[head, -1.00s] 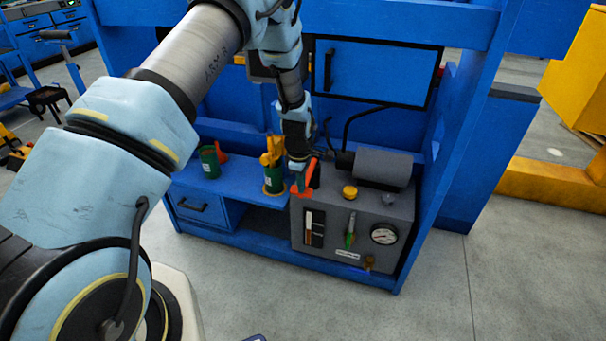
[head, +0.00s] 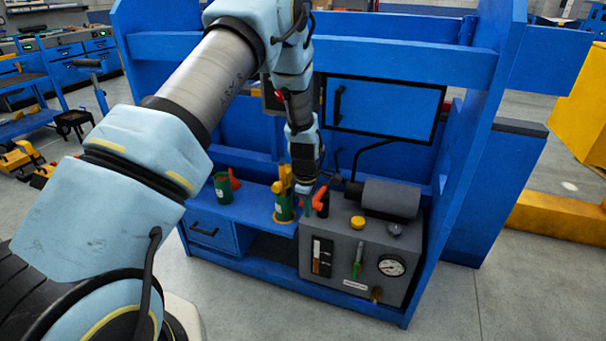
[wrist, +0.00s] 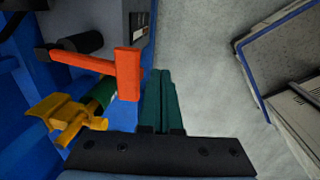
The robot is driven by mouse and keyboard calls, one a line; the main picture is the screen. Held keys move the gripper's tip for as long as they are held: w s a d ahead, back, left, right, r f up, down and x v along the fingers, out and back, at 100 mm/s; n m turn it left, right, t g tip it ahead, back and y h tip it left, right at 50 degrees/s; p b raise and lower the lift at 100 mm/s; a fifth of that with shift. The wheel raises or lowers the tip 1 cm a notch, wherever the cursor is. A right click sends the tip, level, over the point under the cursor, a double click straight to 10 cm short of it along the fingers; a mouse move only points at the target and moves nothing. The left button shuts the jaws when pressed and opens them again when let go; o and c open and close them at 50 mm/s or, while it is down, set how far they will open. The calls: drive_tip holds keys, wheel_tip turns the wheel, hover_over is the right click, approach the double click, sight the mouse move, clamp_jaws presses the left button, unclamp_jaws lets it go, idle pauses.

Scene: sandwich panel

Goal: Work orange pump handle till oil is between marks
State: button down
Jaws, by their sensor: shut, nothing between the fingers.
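The orange pump handle (head: 320,198) stands at the back left corner of the grey pump unit (head: 345,237). In the wrist view its T-shaped orange end (wrist: 127,73) lies just left of my fingers, and its arm runs left to a dark end. My gripper (head: 307,208) points down beside the handle, to its left in the head view. Its teal fingers (wrist: 161,95) are shut together with nothing between them. Whether they touch the handle is unclear. The oil sight gauge (head: 322,257) is on the unit's front; its level and marks are too small to read surely.
A green can with yellow parts (head: 283,205) stands close left of my gripper, and another green can (head: 223,187) is farther left on the blue shelf. A yellow cap (head: 357,222), grey cylinder (head: 391,198) and round dial (head: 392,265) are on the unit. A blue cabinet frame surrounds it.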

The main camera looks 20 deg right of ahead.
drive_tip(key=s+a+r, duration=0.2)
drive_tip(key=r, duration=0.6)
drive_tip(key=s+a+r+b, duration=0.1)
drive_tip(key=s+a+r, duration=0.2)
drive_tip(key=r, duration=0.6)
